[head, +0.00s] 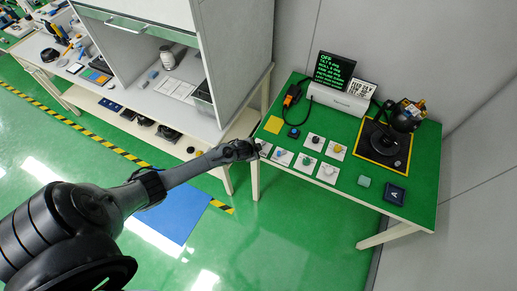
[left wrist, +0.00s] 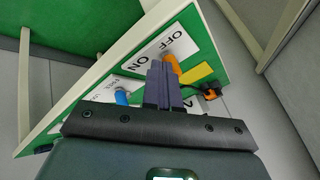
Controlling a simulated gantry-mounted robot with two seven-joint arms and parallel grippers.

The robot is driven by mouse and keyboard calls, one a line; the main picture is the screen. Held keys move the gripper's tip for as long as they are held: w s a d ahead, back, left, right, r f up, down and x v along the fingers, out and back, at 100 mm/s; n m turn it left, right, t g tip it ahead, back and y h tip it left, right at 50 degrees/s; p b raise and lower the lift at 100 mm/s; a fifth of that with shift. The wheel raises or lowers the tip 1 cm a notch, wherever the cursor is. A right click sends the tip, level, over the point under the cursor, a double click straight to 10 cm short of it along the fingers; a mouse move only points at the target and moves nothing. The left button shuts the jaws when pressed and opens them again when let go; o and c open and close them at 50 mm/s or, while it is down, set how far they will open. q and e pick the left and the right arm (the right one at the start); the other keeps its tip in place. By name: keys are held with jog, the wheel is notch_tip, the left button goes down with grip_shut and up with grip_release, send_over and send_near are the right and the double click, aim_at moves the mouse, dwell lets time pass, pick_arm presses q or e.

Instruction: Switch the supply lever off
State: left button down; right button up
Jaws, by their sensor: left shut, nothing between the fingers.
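The OFF/ON plate (left wrist: 165,46) is white with black lettering and lies on the green table, in the left wrist view. An orange piece, apparently its lever (left wrist: 172,62), shows beside the OFF lettering, just past my left fingertips. Its lower part is hidden behind the fingers, so I cannot tell its exact position or whether they touch. My left gripper (left wrist: 162,69) is shut and empty. In the head view my left gripper (head: 261,149) is at the table's left edge and covers much of the plate there. My right gripper is not in view.
A plate with a blue knob (head: 281,155) lies right beside the gripper, with several other control plates further right. A yellow pad (head: 273,125) and a blue button (head: 294,132) lie behind. A text screen (head: 333,68) stands at the back of the green table (head: 410,211).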

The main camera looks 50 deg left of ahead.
pick_arm(q)
jog(key=shift+a+m, duration=0.2)
jog(key=shift+m, duration=0.1)
jog(key=shift+d, duration=0.1)
jog(key=shift+s+a+p, duration=0.3)
jog(key=shift+s+p, duration=0.3)
jog(key=shift+s, duration=0.2)
jog(key=shift+r, duration=0.15)
